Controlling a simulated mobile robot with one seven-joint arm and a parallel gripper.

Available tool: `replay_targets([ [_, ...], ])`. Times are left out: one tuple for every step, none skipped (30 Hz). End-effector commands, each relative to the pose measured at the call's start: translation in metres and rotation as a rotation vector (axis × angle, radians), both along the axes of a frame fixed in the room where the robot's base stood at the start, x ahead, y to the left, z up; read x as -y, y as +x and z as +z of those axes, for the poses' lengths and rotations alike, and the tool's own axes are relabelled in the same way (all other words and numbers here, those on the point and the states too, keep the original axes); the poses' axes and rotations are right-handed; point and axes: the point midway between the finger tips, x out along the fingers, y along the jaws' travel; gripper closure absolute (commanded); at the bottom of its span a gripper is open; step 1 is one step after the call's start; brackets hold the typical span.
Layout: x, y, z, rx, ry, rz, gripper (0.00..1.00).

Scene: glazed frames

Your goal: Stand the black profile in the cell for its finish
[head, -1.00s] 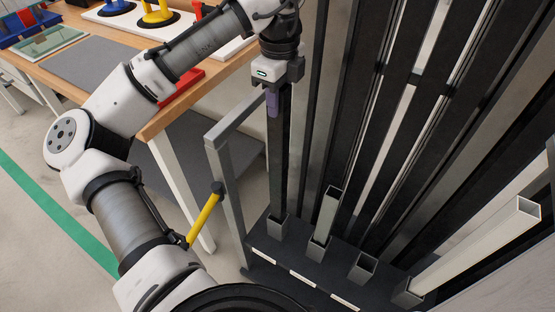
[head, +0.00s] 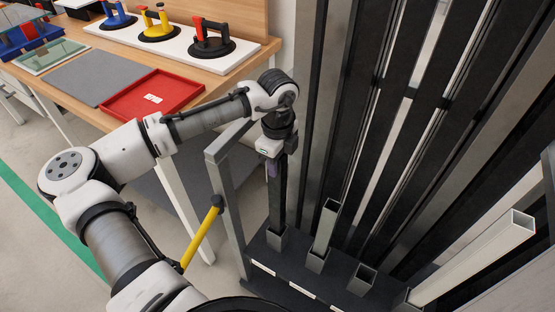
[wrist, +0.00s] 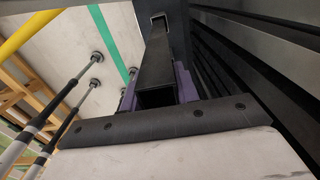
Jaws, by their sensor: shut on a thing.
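My gripper (head: 274,168) is shut on the upper end of the black profile (head: 278,202), with its purple fingers on either side. The profile is a dark square tube, roughly upright. Its lower end meets the mouth of the leftmost cell (head: 277,240), a square grey socket on the dark rack base; I cannot tell how deep it sits. In the wrist view the black profile (wrist: 157,68) runs away from between the fingers towards the cell's square mouth, its near end open and hollow.
A grey profile (head: 325,228) stands in the second cell; the third cell (head: 362,279) is empty. A pale profile (head: 470,258) leans from the right cell. A grey post (head: 226,190) and yellow bar (head: 203,236) stand left. Tall dark profiles fill the back. A bench holds a red tray (head: 152,96).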

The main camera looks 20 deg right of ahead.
Motion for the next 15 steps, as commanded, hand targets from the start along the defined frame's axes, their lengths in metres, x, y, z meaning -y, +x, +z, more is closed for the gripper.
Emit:
replay_targets([
  [0.0002, 0.0003, 0.001, 0.002, -0.001, 0.0, 1.0],
  [0.0002, 0.0003, 0.001, 0.002, -0.001, 0.0, 1.0],
  [0.0002, 0.0003, 0.0011, 0.002, -0.001, 0.0, 1.0],
  [0.0001, 0.0003, 0.0012, 0.002, -0.001, 0.0, 1.0],
  [0.0002, 0.0003, 0.0011, 0.002, -0.001, 0.0, 1.0],
  [0.0003, 0.0003, 0.0004, 0.001, -0.002, 0.0, 1.0],
  [0.0003, 0.0002, -0.0005, 0.001, -0.002, 0.0, 1.0],
  [0.0004, 0.0002, -0.0015, 0.0, -0.002, 0.0, 1.0],
  [0.0002, 0.0, -0.0027, 0.0, -0.001, 0.0, 0.68],
  [0.0002, 0.0001, -0.0021, 0.001, -0.001, 0.0, 0.64],
  [0.0001, 0.0002, -0.002, 0.001, -0.001, 0.0, 0.6],
  [0.0001, 0.0002, -0.002, 0.001, -0.001, 0.0, 0.55],
  [0.0001, 0.0002, -0.002, 0.001, -0.001, 0.0, 0.51],
  [0.0, 0.0001, -0.002, 0.0, 0.0, 0.0, 0.47],
  [0.0, 0.0001, -0.002, 0.0, 0.0, 0.0, 0.47],
])
